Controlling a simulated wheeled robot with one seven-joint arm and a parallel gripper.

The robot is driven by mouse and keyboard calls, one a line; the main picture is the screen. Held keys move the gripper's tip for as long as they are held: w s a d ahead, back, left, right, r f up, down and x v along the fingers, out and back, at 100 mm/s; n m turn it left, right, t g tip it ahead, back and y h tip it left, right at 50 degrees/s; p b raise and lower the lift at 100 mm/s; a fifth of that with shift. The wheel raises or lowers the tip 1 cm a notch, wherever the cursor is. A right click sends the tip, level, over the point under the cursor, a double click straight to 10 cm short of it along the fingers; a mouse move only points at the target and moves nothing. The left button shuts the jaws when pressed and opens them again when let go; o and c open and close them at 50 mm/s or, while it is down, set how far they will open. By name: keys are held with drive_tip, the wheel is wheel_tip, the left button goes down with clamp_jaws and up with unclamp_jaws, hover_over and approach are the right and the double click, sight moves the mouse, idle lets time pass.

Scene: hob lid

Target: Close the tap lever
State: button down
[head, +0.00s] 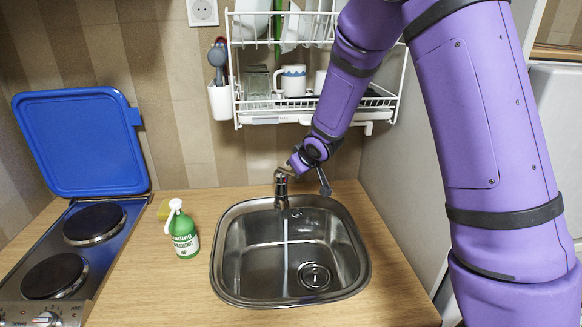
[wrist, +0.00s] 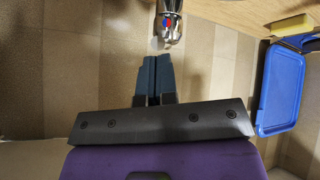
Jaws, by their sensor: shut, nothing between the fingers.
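The metal tap (head: 281,187) stands at the back rim of the sink. A thin pale stream of water (head: 285,262) runs from its spout into the basin. The tap lever (head: 286,171) is on top of the tap, small and partly unclear in the head view. In the wrist view the tap (wrist: 169,24) shows at the top with a red and blue mark. My gripper (wrist: 153,60) is shut and empty, its dark fingertips just short of the tap and slightly left of it. In the head view it is beside the tap on the right, its fingers hard to make out.
The steel sink (head: 222,262) is set in the wooden counter (head: 190,292). A green soap bottle (head: 184,232) stands left of it. A hob with its blue lid (head: 82,142) raised is further left. A white dish rack (head: 240,72) with crockery hangs above the tap.

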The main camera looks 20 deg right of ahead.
drive_tip(key=shift+w+f, duration=0.2)
drive_tip(key=shift+f, duration=0.05)
drive_tip(key=shift+s+d+f, duration=0.1)
drive_tip(key=shift+s+f, duration=0.15)
drive_tip(key=shift+f, duration=0.3)
drive_tip(key=shift+s+d+f, duration=0.1)
drive_tip(key=shift+s+f, duration=0.15)
drive_tip(key=shift+f, duration=0.25)
drive_tip(key=shift+a, duration=0.1)
